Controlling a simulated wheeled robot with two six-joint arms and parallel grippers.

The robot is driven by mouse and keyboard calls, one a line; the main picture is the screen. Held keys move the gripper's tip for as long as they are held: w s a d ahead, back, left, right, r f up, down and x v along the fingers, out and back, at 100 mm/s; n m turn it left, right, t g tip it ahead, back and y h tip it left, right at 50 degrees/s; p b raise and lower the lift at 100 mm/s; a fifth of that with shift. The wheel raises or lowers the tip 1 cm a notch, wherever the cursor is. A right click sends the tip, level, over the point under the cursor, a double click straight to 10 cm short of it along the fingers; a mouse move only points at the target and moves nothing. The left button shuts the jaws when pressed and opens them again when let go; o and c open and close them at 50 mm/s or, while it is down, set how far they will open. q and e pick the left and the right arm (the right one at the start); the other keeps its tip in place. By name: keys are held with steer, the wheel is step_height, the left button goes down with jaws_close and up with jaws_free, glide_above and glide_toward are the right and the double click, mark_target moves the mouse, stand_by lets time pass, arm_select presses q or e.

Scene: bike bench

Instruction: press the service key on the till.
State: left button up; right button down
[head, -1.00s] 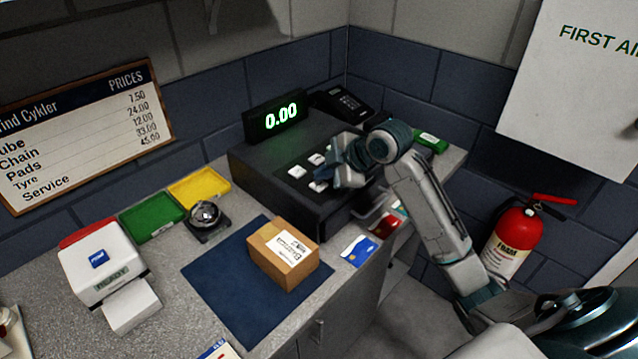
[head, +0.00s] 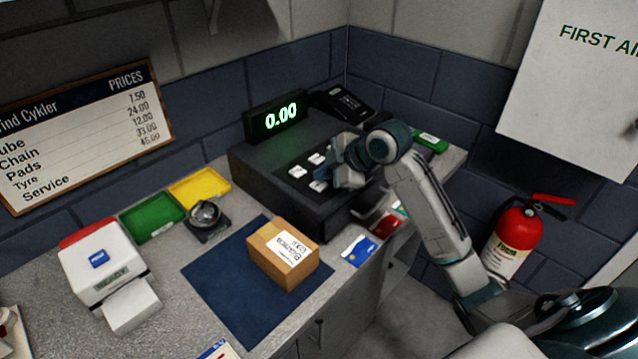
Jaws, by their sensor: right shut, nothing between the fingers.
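The black till (head: 262,178) stands on the counter near the back corner. Its display (head: 280,116) reads 0.00 in green. Several pale keys (head: 298,171) show on its sloped top, but their labels are too small to read. My right gripper (head: 338,172) is shut and empty, over the right part of the keypad, and its arm comes in from the right. The gripper hides some of the keys, and I cannot tell whether its tips touch one. My left gripper is not in view.
A cardboard box (head: 267,259) sits on a blue mat (head: 212,284) in front of the till. A bell (head: 205,215), coloured trays (head: 152,217) and a white printer (head: 92,262) stand left. Cards (head: 359,251) lie right of the box. A phone (head: 342,103) is behind the till.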

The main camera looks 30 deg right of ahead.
mark_target(324, 186)
steer(key=shift+f, duration=0.15)
steer(key=shift+f, duration=0.4)
stand_by(0.4)
steer(key=shift+r+p, duration=0.65)
steer(key=shift+p, duration=0.05)
step_height(324, 186, up, 6)
steer(key=p, duration=0.6)
